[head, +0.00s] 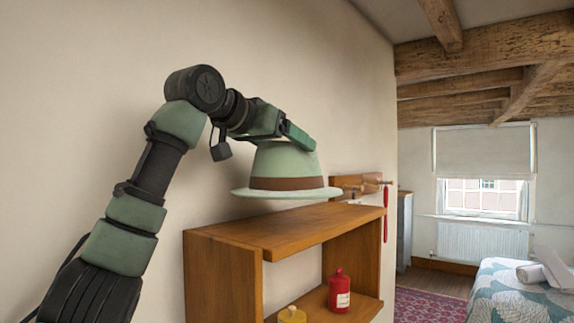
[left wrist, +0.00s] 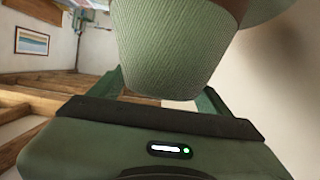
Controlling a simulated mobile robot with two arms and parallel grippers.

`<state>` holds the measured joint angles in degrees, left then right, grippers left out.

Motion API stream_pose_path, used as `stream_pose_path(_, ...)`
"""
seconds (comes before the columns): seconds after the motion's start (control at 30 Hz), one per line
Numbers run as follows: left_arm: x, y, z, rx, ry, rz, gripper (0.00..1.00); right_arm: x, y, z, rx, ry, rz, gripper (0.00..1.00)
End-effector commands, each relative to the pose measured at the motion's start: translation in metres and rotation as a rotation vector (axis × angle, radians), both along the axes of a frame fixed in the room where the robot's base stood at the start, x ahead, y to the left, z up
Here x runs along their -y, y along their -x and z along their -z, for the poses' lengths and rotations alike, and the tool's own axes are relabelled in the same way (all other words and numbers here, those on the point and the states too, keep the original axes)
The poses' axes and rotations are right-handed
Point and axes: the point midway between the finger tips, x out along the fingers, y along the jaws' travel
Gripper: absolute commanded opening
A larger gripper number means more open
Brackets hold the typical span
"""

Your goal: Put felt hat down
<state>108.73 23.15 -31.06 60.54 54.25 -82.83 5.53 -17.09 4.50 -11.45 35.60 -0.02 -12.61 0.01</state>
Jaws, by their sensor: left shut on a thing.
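The felt hat (head: 287,166) is pale green with a brown band and a flat brim. In the head view it is upright, brim down, just above the top of the wooden shelf unit (head: 283,228). My left gripper (head: 298,137) comes from the left and is shut on the hat's crown. In the left wrist view the crown (left wrist: 175,45) fills the space between the two green fingers (left wrist: 165,97). My right gripper is in neither view.
A wooden peg rail (head: 357,186) with a hanging red item (head: 385,213) is on the wall behind. The wall runs close along the left. A bed (head: 515,290) stands far right.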

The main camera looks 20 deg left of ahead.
Motion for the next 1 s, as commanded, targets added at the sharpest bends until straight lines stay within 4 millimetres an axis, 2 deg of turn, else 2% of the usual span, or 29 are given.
stream_pose_path(0.03, 0.003, 0.0, 0.013, -0.001, -0.005, 0.003, 0.09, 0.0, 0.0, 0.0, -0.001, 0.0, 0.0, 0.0)
stream_pose_path(0.1, 0.004, 0.0, 0.022, -0.001, -0.005, 0.004, 0.09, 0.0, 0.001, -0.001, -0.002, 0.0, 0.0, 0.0)
stream_pose_path(0.27, 0.004, 0.001, 0.033, 0.0, -0.002, 0.004, 0.09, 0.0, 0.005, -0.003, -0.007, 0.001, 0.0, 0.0)
stream_pose_path(0.47, 0.003, 0.001, 0.06, -0.003, -0.005, 0.002, 0.09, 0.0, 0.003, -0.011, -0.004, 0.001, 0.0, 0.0)
stream_pose_path(0.57, 0.0, 0.0, 0.064, -0.001, -0.003, 0.002, 0.09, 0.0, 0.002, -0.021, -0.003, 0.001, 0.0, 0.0)
stream_pose_path(0.87, 0.001, 0.0, 0.069, 0.0, -0.002, 0.004, 0.09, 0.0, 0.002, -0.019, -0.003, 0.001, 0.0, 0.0)
stream_pose_path(0.9, 0.001, 0.0, 0.07, -0.001, -0.003, 0.004, 0.83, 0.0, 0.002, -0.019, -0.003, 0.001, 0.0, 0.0)
stream_pose_path(0.97, 0.001, 0.0, 0.07, -0.001, -0.003, 0.004, 1.0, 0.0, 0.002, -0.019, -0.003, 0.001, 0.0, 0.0)
stream_pose_path(1.0, 0.001, 0.0, 0.07, -0.001, -0.003, 0.004, 1.0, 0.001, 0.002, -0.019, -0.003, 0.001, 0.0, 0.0)
